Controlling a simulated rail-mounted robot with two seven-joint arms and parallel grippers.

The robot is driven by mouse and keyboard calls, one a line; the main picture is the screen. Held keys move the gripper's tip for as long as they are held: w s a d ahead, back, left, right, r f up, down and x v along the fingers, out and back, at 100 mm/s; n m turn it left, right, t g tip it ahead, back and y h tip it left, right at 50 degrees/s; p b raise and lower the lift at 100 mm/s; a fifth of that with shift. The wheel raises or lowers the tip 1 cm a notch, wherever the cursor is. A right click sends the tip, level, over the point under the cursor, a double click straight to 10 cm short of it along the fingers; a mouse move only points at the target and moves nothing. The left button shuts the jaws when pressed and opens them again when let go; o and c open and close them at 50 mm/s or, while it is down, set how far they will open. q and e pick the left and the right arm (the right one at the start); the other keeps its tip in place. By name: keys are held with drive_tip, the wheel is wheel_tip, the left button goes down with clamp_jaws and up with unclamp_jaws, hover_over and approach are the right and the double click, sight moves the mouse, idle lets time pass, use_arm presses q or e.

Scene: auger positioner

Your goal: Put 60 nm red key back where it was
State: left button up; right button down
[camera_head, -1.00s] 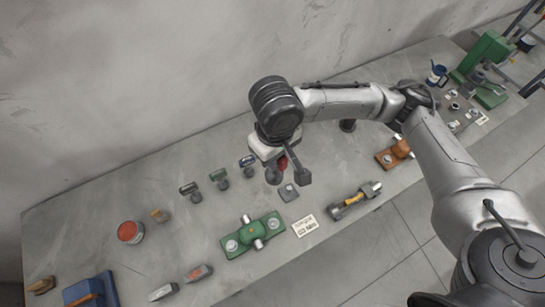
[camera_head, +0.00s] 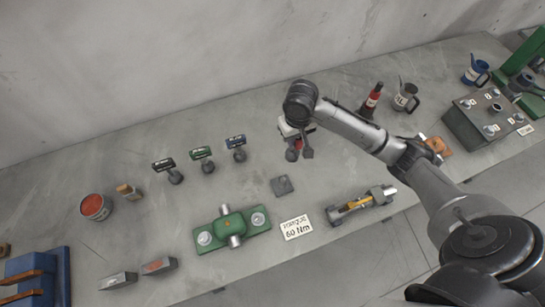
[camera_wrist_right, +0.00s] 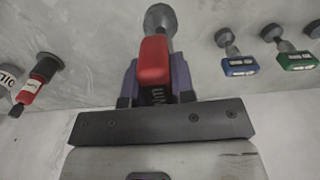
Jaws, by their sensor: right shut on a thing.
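My right gripper (camera_head: 295,143) is shut on the red key, over the bench to the right of the row of keys. The red key's head (camera_wrist_right: 155,62) sits between the fingers in the right wrist view, with its grey round end pointing away from the gripper. In the head view only a little of the red key (camera_head: 297,146) shows under the wrist. I cannot tell whether its end touches the bench. A blue key (camera_head: 236,142), a green key (camera_head: 201,153) and a black key (camera_head: 163,165) stand in a row to the left. My left gripper is not in view.
A small grey block (camera_head: 282,186) lies in front of the gripper. A torque card reading 60 Nm (camera_head: 297,228), a green fixture (camera_head: 230,228) and a yellow-handled tool (camera_head: 358,205) lie nearer the front.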

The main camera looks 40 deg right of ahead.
drive_tip(key=shift+s+d+f, duration=0.1)
drive_tip(key=shift+d+f, duration=0.3)
drive_tip(key=shift+f, duration=0.35)
drive_tip(key=shift+d+f, duration=0.2)
drive_tip(key=shift+f, duration=0.1)
drive_tip(key=w+f+b, duration=0.1)
drive_tip(key=w+f, duration=1)
drive_tip(key=shift+w, duration=0.25)
drive_tip(key=shift+a+f, duration=0.1)
drive_tip(key=c, duration=1)
unclamp_jaws()
drive_tip(key=shift+o, duration=0.2)
